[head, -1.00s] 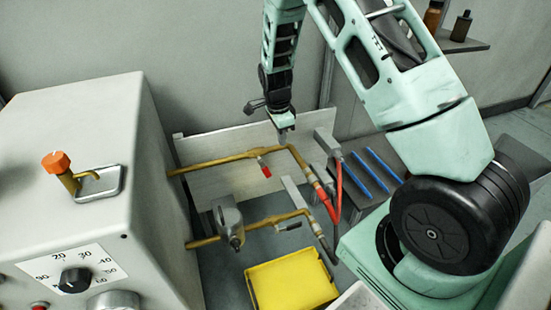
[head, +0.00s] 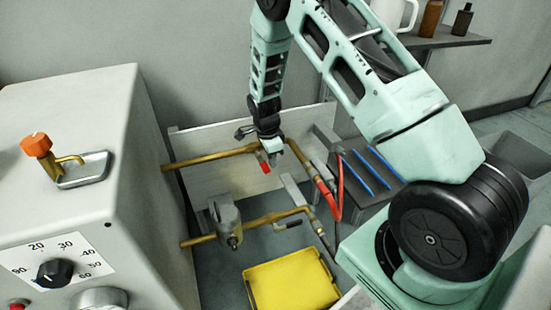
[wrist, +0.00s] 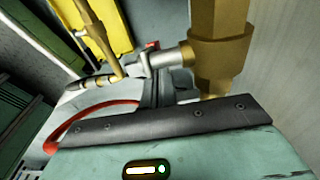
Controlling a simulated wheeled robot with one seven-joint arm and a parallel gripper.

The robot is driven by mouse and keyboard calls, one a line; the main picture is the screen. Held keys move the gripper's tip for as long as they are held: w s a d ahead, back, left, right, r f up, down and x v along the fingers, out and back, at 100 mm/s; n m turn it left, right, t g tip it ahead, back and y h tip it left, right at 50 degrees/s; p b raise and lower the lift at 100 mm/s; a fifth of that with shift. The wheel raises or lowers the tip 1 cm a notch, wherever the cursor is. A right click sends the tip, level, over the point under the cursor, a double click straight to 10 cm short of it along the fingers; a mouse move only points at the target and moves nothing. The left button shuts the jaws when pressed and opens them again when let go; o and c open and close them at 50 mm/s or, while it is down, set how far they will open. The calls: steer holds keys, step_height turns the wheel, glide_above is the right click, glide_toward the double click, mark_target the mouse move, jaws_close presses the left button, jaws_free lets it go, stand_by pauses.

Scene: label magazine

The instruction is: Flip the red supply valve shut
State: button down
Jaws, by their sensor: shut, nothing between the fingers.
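The red supply valve lever (head: 265,167) hangs below the upper brass pipe (head: 215,157), on the valve near the pipe's right end. My gripper (head: 272,158) is shut and empty, right at this valve and partly covering its body. Whether the fingers touch the lever cannot be told. In the wrist view the brass valve body (wrist: 220,55) fills the upper middle, with its metal stem (wrist: 160,60) pointing left. A small red patch (wrist: 152,45) of the lever shows beside the stem, behind my gripper; most of the lever is hidden.
A lower brass pipe (head: 262,221) carries a dark-handled valve (head: 287,225). A red hose (head: 340,190) hangs right of the upper pipe. A yellow tray (head: 292,285) lies below. The grey cabinet (head: 125,130) stands left and a pale panel (head: 205,185) stands behind the pipes.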

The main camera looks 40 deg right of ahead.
stand_by(0.3)
steer(key=a+y+p, duration=0.1)
steer(key=p, duration=0.2)
steer(key=shift+w+f, duration=0.1)
steer(key=shift+f, duration=0.25)
steer(key=shift+a+f+t+y, duration=0.1)
steer(key=shift+f+t+y, duration=0.2)
steer(key=shift+f, duration=0.05)
stand_by(0.9)
